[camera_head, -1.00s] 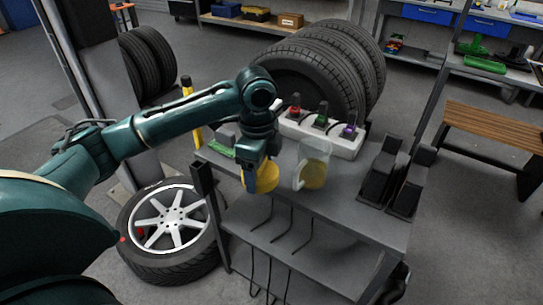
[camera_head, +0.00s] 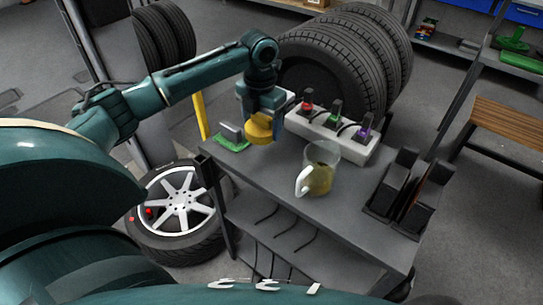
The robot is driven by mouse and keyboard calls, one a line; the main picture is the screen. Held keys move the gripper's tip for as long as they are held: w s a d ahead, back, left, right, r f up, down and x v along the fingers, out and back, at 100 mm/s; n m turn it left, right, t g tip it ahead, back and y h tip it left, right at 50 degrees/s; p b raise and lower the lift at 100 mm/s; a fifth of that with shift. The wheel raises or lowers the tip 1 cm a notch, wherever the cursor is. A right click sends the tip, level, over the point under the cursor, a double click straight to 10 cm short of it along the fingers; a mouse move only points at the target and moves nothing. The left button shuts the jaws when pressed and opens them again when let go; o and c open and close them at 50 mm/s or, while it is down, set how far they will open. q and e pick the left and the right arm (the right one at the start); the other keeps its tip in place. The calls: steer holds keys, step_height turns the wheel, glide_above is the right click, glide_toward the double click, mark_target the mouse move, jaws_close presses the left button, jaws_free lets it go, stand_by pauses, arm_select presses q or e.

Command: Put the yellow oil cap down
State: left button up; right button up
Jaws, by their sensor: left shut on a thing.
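The yellow oil cap (camera_head: 260,125) is held by my left gripper (camera_head: 259,115), which points down over the back left part of the grey workbench (camera_head: 265,180). The gripper is shut on the cap. Whether the cap's underside touches the bench top cannot be told. A clear jug (camera_head: 320,168) with yellowish liquid stands on the bench to the right of the cap, its white handle toward the front left. My right gripper is not in view.
A white strip with red, green and purple connectors (camera_head: 331,129) lies along the bench's back edge. A green-based item (camera_head: 232,140) sits left of the gripper. Black holders (camera_head: 408,187) stand at the right end. A wheel (camera_head: 178,205) lies on the floor. The bench's front middle is clear.

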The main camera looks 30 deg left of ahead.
mark_target(263, 160)
arm_select(q)
step_height(263, 160, down, 9)
steer(key=shift+s+f, duration=0.1)
stand_by(0.3)
steer(key=shift+f, duration=0.1)
steer(key=o, duration=1)
step_height(263, 160, up, 12)
steer(key=shift+r, duration=0.15)
stand_by(0.4)
